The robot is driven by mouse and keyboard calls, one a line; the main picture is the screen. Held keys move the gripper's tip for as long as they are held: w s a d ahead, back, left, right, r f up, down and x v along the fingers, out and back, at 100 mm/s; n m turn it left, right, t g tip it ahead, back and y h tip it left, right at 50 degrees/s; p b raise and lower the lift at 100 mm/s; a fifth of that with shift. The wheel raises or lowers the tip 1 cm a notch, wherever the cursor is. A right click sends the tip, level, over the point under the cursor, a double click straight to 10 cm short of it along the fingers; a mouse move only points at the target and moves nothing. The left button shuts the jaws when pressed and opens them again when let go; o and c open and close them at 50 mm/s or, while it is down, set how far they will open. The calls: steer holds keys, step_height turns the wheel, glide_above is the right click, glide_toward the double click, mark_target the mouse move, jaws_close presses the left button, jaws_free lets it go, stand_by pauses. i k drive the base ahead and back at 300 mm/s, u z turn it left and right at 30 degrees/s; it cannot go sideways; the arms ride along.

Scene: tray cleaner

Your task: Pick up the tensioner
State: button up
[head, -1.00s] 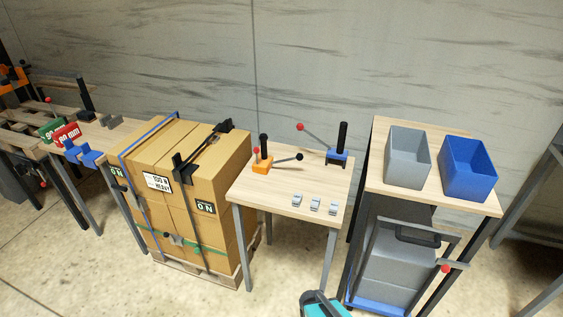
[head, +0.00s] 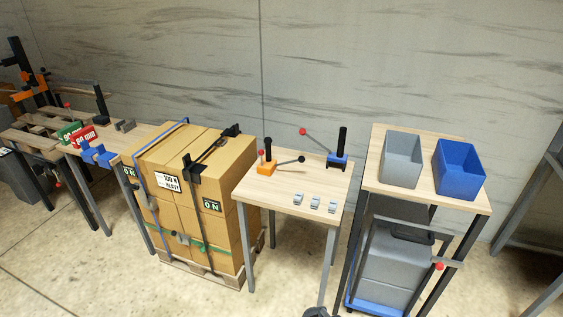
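Two hand tools with levers stand on the small wooden table in the middle of the head view. One tool (head: 266,168) has an orange base, a black upright handle, a red knob and a black-knobbed lever reaching right. The other tool (head: 339,161) has a blue base, a thick black upright handle and a lever with a red knob reaching up to the left. I cannot tell from the picture which one is the tensioner. Both stand free, with nothing gripping them. My gripper does not show; only a small dark part appears at the bottom edge.
Several grey clips lie near the front of the small table (head: 270,193). A strapped carton stack (head: 225,237) on a pallet stands close on its left. A taller stand (head: 397,197) with a grey bin (head: 401,160) and a blue bin (head: 459,169) is on the right.

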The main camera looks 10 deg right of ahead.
mark_target(269, 168)
steer(key=u, duration=0.2)
steer(key=i, duration=0.95)
steer(key=u, duration=0.8)
steer(key=k, duration=0.45)
steer(key=u, duration=0.2)
